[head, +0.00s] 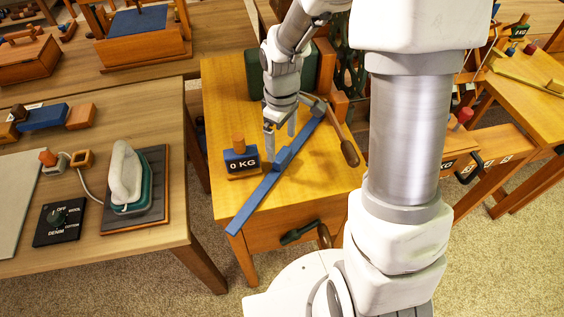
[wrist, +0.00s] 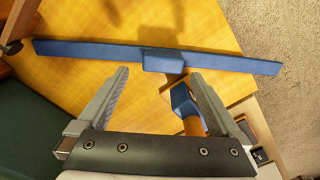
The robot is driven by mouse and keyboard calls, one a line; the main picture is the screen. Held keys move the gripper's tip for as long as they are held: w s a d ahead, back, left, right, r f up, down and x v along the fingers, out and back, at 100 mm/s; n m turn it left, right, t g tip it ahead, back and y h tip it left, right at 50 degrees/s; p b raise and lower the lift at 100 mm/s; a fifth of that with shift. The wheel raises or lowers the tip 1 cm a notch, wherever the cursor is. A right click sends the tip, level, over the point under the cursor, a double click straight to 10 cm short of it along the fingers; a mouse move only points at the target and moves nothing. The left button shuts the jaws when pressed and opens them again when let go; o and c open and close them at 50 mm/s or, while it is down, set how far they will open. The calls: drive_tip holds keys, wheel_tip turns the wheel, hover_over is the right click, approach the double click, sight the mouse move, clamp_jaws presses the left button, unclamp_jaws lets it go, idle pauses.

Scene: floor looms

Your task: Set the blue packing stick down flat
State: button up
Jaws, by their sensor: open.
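The blue packing stick (head: 262,190) is a long blue bar with a raised block near its middle. It lies diagonally across the yellow wooden table (head: 225,105), and its near end sticks out past the table's front edge. In the wrist view the stick (wrist: 95,50) runs across the picture, with its right end over the carpet. My gripper (head: 281,143) is open above the stick's middle. In the wrist view the raised block sits just beyond and between the gripper's spread fingertips (wrist: 158,76), apart from both. Whether the stick lies fully flat is hard to tell.
A blue weight marked 0 KG (head: 241,162) with a wooden knob stands left of the stick. A wooden-handled lever (head: 349,150) lies close to the stick's far end. A dark green block (head: 255,80) stands behind. An iron (head: 127,180) rests on the left table.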

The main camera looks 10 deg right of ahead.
sight(282, 154)
drive_tip(key=f, duration=0.5)
drive_tip(key=shift+s+f+b, duration=0.1)
drive_tip(key=shift+s+b, duration=0.15)
drive_tip(key=shift+b, duration=0.15)
drive_tip(key=shift+c, duration=0.2)
drive_tip(key=c, duration=1.4)
drive_tip(key=shift+c, duration=0.2)
